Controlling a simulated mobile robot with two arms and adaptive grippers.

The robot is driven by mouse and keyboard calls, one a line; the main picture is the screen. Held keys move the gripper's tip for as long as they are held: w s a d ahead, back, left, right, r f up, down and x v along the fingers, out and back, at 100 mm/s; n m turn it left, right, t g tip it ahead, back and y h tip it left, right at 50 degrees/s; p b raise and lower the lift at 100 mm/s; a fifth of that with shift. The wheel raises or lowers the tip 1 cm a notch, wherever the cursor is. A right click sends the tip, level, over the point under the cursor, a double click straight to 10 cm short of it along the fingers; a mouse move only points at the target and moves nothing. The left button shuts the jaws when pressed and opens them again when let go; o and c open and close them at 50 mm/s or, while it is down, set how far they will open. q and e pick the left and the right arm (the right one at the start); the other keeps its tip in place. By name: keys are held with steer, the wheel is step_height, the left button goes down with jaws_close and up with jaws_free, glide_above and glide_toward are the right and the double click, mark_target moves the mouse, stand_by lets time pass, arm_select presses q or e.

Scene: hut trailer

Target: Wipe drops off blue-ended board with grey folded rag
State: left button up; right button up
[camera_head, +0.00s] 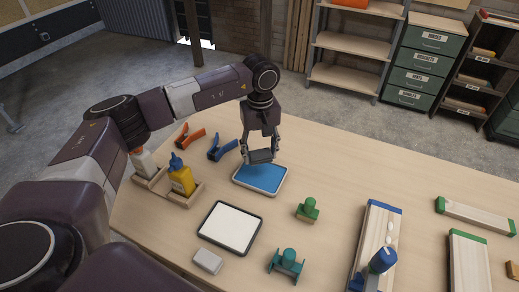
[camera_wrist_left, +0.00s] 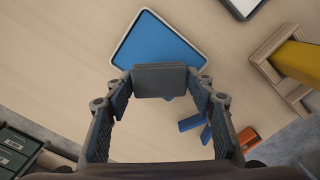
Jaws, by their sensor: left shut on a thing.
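My left gripper (camera_head: 259,146) is shut on the grey folded rag (camera_head: 261,156), which also shows between the fingers in the left wrist view (camera_wrist_left: 160,80). The rag hangs over the far edge of a blue pad with a pale rim (camera_head: 264,176); I cannot tell whether they touch. The board with blue ends (camera_head: 374,232) lies at the right front, well apart from the gripper. Pale drops (camera_head: 389,240) show on its top. My right gripper is not in view.
A white panel with a dark frame (camera_head: 230,226), a pale block (camera_head: 208,261), a green stamp-like piece (camera_head: 308,209) and a teal piece (camera_head: 286,264) lie between. Green-ended boards (camera_head: 475,216) are at right. Clamps (camera_head: 222,148) and a yellow bottle (camera_head: 182,178) are left.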

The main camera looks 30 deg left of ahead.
mark_target(261, 174)
arm_select(q)
step_height(261, 174, down, 2)
steer(key=shift+d+f+b, duration=0.15)
steer(key=shift+f+b, duration=0.05)
steer(key=shift+b, duration=0.3)
step_height(261, 174, down, 2)
steer(key=shift+f+b, duration=0.25)
steer(key=shift+b, duration=0.3)
steer(key=shift+f, duration=0.4)
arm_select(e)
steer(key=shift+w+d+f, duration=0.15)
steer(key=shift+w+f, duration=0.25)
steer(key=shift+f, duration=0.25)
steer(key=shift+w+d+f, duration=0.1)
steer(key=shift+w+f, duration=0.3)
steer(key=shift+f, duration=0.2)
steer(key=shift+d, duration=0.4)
arm_select(q)
steer(key=shift+f, duration=0.15)
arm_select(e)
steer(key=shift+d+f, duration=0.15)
arm_select(q)
steer(key=shift+f+b, duration=0.35)
steer(key=shift+b, duration=0.2)
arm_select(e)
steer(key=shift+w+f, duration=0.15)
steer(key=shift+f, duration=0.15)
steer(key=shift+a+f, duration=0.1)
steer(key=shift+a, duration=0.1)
